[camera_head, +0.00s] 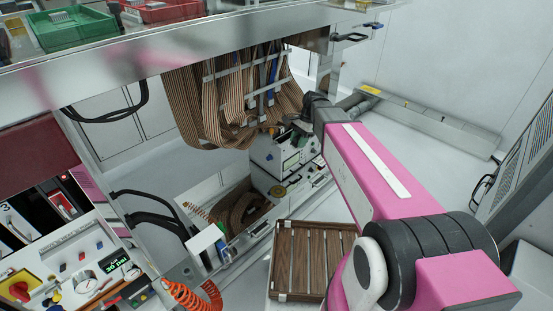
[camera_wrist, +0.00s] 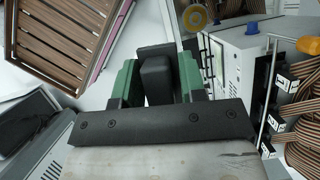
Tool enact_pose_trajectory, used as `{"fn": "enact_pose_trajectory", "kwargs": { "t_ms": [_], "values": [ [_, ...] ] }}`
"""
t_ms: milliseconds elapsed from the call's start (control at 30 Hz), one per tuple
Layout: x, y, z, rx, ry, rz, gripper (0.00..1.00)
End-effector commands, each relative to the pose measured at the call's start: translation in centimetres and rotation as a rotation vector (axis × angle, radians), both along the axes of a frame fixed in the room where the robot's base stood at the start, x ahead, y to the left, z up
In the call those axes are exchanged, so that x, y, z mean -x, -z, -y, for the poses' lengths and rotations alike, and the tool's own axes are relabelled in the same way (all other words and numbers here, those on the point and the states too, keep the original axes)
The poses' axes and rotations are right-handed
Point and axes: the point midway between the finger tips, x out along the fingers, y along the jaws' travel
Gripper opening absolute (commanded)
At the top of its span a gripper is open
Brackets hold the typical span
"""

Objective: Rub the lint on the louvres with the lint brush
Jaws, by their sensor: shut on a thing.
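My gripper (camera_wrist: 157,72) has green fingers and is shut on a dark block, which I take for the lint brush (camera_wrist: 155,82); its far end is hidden. In the head view my gripper (camera_head: 295,130) is at the end of my pink arm, beside a white instrument, and mostly hidden by my wrist. The louvres (camera_head: 311,262) look like a brown slatted panel in a frame, low at the bottom centre. They also show at the top left of the wrist view (camera_wrist: 62,38), apart from the gripper. I cannot make out any lint on them.
Striped ribbon cables (camera_head: 225,105) hang under the metal shelf beside the gripper. A white instrument (camera_head: 285,155) stands close to it, also right in the wrist view (camera_wrist: 238,62). A control panel (camera_head: 85,270) and an orange coiled cable (camera_head: 190,298) are at the lower left. Floor right of my arm is partly clear.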

Motion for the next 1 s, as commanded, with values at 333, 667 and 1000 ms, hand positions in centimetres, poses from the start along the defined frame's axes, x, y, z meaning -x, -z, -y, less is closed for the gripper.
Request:
{"fn": "enact_pose_trajectory", "kwargs": {
  "t_ms": [333, 667, 1000],
  "values": [
    [0.0, -9.3, 10.8, 0.006, 0.054, 0.003, 0.19],
    [1.1, -13.7, 16.0, 0.011, 0.081, -0.001, 0.19],
    [0.7, -14.2, 17.1, -0.013, 0.091, -0.028, 0.19]
  ]
}}
